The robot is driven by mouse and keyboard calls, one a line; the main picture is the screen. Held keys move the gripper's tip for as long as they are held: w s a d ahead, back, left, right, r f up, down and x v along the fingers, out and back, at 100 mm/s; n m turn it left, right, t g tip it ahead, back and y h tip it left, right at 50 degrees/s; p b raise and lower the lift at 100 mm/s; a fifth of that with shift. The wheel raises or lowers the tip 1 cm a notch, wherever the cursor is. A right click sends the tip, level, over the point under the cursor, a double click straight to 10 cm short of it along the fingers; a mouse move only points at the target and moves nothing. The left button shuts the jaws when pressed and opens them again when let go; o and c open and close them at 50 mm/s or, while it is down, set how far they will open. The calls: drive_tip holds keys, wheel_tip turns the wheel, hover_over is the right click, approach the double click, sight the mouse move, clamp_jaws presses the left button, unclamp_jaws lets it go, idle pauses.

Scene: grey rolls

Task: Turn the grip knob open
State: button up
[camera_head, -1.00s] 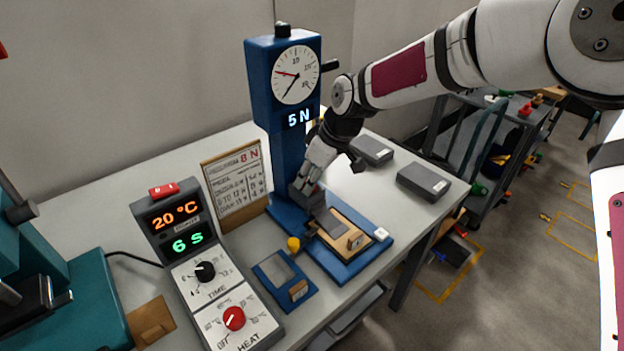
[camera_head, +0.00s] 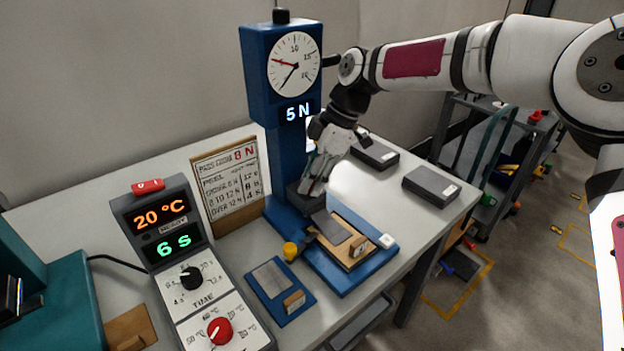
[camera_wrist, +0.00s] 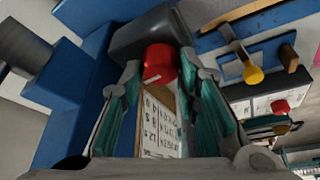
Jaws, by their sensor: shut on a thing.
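The blue tester stand (camera_head: 290,160) with a round dial and a "5 N" display stands at the back of the table. My gripper (camera_head: 312,188) reaches down at the foot of its column, beside a dark grey grip block (camera_head: 298,199). In the wrist view, my gripper (camera_wrist: 160,72) has its teal fingers on both sides of a red knob (camera_wrist: 160,63) on the front of the dark block (camera_wrist: 148,32). It is shut on this knob. The knob is hidden by my fingers in the head view.
A wooden piece with a grey strip (camera_head: 340,236) lies on the blue base. A yellow knob (camera_head: 290,250) and a small blue plate (camera_head: 280,285) are in front. A heater box with dials (camera_head: 190,270) stands left, and grey boxes (camera_head: 431,186) lie right.

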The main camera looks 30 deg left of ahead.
drive_tip(key=shift+n, duration=0.3)
drive_tip(key=o, duration=1.2)
drive_tip(key=shift+c, duration=0.2)
drive_tip(key=v, duration=1.2)
